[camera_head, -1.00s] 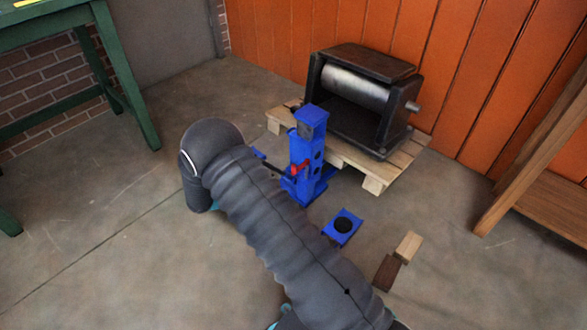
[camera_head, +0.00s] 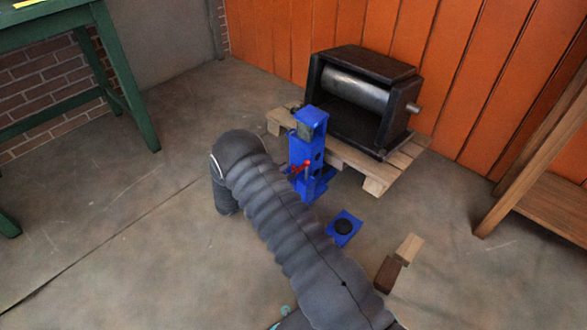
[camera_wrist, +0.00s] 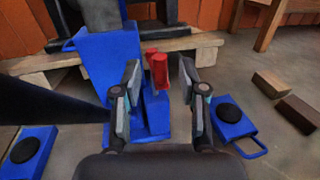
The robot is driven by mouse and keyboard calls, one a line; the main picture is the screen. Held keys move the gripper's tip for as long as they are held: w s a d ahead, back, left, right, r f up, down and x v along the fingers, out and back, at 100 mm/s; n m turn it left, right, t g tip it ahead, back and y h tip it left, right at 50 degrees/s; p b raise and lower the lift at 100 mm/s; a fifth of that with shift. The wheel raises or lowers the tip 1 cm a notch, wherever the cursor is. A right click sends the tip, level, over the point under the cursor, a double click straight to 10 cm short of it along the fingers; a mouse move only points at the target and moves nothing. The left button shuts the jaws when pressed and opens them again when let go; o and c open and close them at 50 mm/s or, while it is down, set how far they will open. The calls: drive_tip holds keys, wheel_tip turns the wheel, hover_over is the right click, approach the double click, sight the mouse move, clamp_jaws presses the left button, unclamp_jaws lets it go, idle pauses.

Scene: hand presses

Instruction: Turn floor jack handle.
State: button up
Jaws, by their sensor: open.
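The blue floor jack (camera_head: 308,150) stands upright on the floor in front of the pallet in the head view. A red handle (camera_head: 301,167) sticks out low on its side. In the wrist view the jack's blue body (camera_wrist: 110,60) fills the centre left, with the red handle (camera_wrist: 158,72) near the middle. My gripper (camera_wrist: 159,67) is open, its two fingers on either side of the red handle in this view. I cannot tell whether either finger touches it. In the head view my arm hides the gripper.
A black roller press (camera_head: 365,95) sits on a wooden pallet (camera_head: 375,172) behind the jack. A blue foot with a black disc (camera_head: 343,228) and wood blocks (camera_head: 390,270) lie right of my arm. A black bar (camera_wrist: 50,97) crosses the wrist view's left side.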

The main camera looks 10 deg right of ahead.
sight(293, 168)
drive_tip(key=shift+x, duration=1.75)
clamp_jaws()
